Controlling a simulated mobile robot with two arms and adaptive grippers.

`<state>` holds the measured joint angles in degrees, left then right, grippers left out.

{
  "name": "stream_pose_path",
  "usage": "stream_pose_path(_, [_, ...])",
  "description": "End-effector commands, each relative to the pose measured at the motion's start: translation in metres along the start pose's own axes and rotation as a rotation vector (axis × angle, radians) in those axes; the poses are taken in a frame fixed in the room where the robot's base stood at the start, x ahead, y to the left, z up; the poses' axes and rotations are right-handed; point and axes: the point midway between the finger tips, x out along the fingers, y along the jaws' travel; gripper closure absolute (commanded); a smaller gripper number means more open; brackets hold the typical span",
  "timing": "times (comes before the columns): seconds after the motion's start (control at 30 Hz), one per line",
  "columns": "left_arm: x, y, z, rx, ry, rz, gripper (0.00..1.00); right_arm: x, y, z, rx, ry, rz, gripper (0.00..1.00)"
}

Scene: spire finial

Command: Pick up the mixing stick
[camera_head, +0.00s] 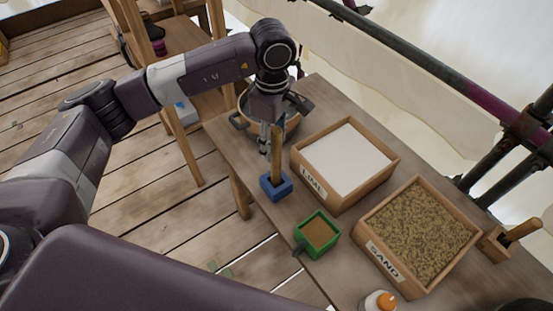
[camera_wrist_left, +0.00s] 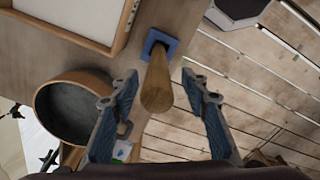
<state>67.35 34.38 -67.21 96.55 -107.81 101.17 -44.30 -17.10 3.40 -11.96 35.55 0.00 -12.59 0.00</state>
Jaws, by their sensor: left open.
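The mixing stick (camera_head: 277,154) is a plain wooden rod standing upright in a small blue holder (camera_head: 272,191) near the table's front edge. In the left wrist view the stick (camera_wrist_left: 156,88) points up toward the camera, with the blue holder (camera_wrist_left: 160,40) at its base. My left gripper (camera_head: 268,142) is open beside the top of the stick and points down. In the left wrist view its fingers (camera_wrist_left: 160,92) stand on either side of the stick, with a gap on both sides. My right gripper is not in view.
A round tub (camera_wrist_left: 72,80) stands close behind my left gripper. The LIME box (camera_head: 318,184) and SAND box (camera_head: 376,254) fill the table's middle. A green container (camera_head: 304,247) and an orange-capped bottle (camera_head: 371,302) stand along the front.

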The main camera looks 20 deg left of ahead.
Motion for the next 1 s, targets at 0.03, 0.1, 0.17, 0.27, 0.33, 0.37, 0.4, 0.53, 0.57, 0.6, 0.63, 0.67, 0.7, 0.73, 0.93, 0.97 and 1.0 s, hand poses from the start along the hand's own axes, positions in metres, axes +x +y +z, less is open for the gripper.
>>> stream_pose_path(0.03, [0.004,-0.001,0.001,0.000,-0.002,-0.006,0.58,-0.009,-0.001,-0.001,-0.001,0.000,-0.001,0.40])
stream_pose_path(0.1, [0.015,0.000,0.002,0.001,-0.002,-0.005,0.58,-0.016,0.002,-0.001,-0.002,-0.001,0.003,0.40])
stream_pose_path(0.17, [0.025,0.000,0.002,0.000,-0.002,-0.004,0.58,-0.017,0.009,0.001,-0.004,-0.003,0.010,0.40])
stream_pose_path(0.27, [0.036,0.001,0.002,-0.001,-0.003,-0.004,0.58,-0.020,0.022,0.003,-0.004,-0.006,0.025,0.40])
stream_pose_path(0.33, [0.039,0.001,0.002,0.000,-0.002,-0.001,0.58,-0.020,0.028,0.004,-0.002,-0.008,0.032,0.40])
stream_pose_path(0.37, [0.040,0.001,0.002,0.000,-0.002,0.000,0.58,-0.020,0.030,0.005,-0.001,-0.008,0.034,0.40])
stream_pose_path(0.4, [0.040,0.001,0.002,0.000,-0.002,0.000,0.58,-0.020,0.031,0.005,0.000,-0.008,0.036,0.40])
stream_pose_path(0.53, [0.041,0.001,0.002,0.000,-0.003,0.000,0.58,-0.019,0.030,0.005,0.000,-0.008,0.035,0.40])
stream_pose_path(0.57, [0.040,0.001,0.002,0.000,-0.003,0.000,0.60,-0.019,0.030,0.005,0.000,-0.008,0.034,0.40])
stream_pose_path(0.6, [0.040,0.001,0.002,0.000,-0.003,0.000,0.65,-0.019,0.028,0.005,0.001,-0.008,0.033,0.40])
stream_pose_path(0.63, [0.040,0.001,0.002,0.000,-0.003,0.000,0.68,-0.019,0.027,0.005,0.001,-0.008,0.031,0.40])
stream_pose_path(0.67, [0.040,0.001,0.002,0.000,-0.003,0.000,0.72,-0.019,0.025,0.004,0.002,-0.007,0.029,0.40])
stream_pose_path(0.7, [0.040,0.001,0.002,0.000,-0.003,0.000,0.76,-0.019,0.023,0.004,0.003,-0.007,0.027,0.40])
stream_pose_path(0.73, [0.040,0.001,0.002,0.000,-0.003,0.000,0.79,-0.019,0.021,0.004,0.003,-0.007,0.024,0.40])
stream_pose_path(0.93, [0.040,0.001,0.002,0.000,-0.003,0.000,1.00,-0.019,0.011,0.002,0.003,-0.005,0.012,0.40])
stream_pose_path(0.97, [0.040,0.001,0.002,0.000,-0.003,0.000,1.00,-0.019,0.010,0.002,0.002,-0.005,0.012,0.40])
stream_pose_path(1.0, [0.040,0.001,0.002,0.000,-0.003,0.000,1.00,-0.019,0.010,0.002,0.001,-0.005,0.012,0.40])
